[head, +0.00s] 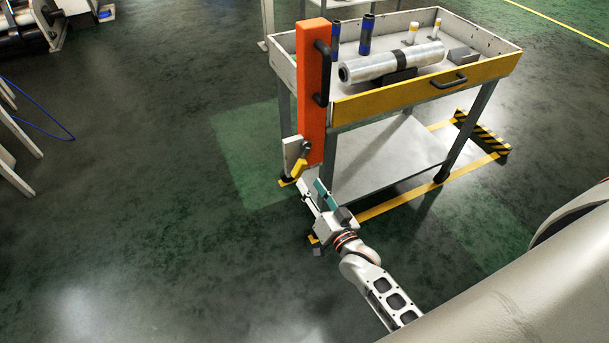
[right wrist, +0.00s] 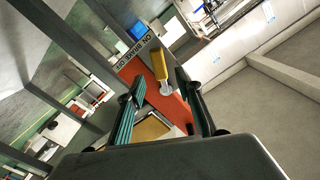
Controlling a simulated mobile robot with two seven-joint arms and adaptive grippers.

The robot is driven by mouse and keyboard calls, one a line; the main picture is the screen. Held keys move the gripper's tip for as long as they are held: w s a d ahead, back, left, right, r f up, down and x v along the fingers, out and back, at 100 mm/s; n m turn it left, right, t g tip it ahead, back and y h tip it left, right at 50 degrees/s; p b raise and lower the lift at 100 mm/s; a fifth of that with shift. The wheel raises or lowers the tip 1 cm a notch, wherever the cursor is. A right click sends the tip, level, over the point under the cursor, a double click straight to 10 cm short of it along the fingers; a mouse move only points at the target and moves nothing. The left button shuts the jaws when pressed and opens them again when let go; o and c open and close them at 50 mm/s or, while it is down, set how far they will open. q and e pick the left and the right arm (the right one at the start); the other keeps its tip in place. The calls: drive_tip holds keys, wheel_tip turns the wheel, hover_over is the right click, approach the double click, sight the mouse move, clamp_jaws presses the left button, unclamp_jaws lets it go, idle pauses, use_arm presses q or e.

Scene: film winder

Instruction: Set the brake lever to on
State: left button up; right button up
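The brake lever (head: 299,168) is a short yellow handle on a grey pivot, low on the orange post (head: 313,95) of the cart. In the head view it slants down and left from its pivot. In the right wrist view the lever (right wrist: 159,64) shows beyond my fingers, beside a plate (right wrist: 134,50) lettered with ON, BRAKE and OFF. I cannot tell which mark it points to. My right gripper (head: 312,188) is open and empty, just below and in front of the lever. Its fingers (right wrist: 160,80) appear either side of the lever's pivot, apart from it. My left gripper is not in view.
The cart's tray (head: 425,94) holds a film roll (head: 392,63), blue cylinders (head: 366,34) and small white-and-yellow items. A lower shelf (head: 392,158) and the cart legs stand right of my gripper. Black-and-yellow striped barrier (head: 482,132) is at the right.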

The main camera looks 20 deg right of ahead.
drive_tip(key=s, duration=0.4)
use_arm(q)
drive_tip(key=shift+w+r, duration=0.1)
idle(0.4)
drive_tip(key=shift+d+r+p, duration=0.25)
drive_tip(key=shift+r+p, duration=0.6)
drive_tip(key=shift+p, duration=0.3)
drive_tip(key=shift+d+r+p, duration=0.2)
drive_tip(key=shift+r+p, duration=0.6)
drive_tip(key=shift+p, duration=0.4)
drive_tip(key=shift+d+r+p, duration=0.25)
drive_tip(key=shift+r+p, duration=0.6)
drive_tip(key=shift+p, duration=0.3)
use_arm(e)
drive_tip(key=s+a+n+g, duration=0.1)
drive_tip(key=s+n+g, duration=0.1)
drive_tip(key=s, duration=0.5)
drive_tip(key=s+a+f+n+g+y, duration=0.1)
drive_tip(key=s+a+n+g, duration=0.1)
drive_tip(key=s, duration=0.5)
drive_tip(key=s+a+f+n+g+y, duration=0.1)
drive_tip(key=s+n+g, duration=0.2)
drive_tip(key=s+n, duration=0.2)
drive_tip(key=shift+s+a+f+n, duration=0.2)
drive_tip(key=shift+s+a+n, duration=0.2)
drive_tip(key=shift+s, duration=0.95)
